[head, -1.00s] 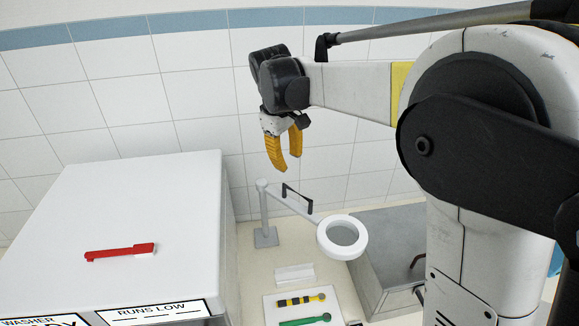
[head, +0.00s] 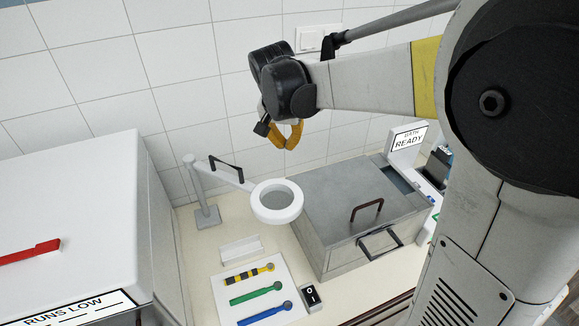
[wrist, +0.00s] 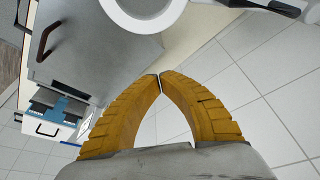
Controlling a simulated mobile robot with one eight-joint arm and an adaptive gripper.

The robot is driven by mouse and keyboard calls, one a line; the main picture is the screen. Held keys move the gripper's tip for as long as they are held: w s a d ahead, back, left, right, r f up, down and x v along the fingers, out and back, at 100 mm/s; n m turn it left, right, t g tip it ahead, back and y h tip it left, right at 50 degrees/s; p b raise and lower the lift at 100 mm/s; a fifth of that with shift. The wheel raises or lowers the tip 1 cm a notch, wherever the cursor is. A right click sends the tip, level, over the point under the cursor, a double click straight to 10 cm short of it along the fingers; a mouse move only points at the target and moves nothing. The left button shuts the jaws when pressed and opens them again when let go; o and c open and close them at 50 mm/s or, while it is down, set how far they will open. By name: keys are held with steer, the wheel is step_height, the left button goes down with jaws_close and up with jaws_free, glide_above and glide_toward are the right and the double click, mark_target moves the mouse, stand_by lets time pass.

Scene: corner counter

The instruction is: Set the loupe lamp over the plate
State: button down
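The loupe lamp is a white ring (head: 257,209) around a grey lens, on a pale arm with a black handle (head: 226,164) and a grey post (head: 198,182). Its ring hangs behind the white plate (head: 222,286), beside the steel box, not over the plate. Yellow-black, green and blue tools lie on the plate. My gripper (head: 291,147) is above and behind the ring, apart from it. In the wrist view my gripper (wrist: 160,75) has its yellow fingertips together with nothing between them. The ring (wrist: 116,14) and handle (wrist: 270,6) show at the top edge there.
A steel box (head: 340,195) with a dark red handle stands right of the lamp, with a READY sign (head: 408,137) behind it. A small white block (head: 241,250) and black switch (head: 311,296) sit near the plate.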

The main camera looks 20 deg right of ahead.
mark_target(261, 206)
steer(key=b+x, duration=0.1)
steer(key=x, duration=0.8)
steer(key=shift+w+f, duration=0.15)
steer(key=s+a, duration=0.2)
steer(key=s, duration=0.1)
steer(key=shift+a+f, duration=0.15)
steer(key=shift+f, duration=0.05)
steer(key=shift+s, duration=0.15)
steer(key=s+a+m, duration=0.1)
steer(key=s+a, duration=0.2)
steer(key=s+a+m, duration=0.1)
steer(key=s+a, duration=0.4)
steer(key=a, duration=0.2)
steer(key=shift+s+m+g+h+b, duration=0.3)
steer(key=shift+s+m+h+b, duration=0.05)
steer(key=shift+s+m+h, duration=0.05)
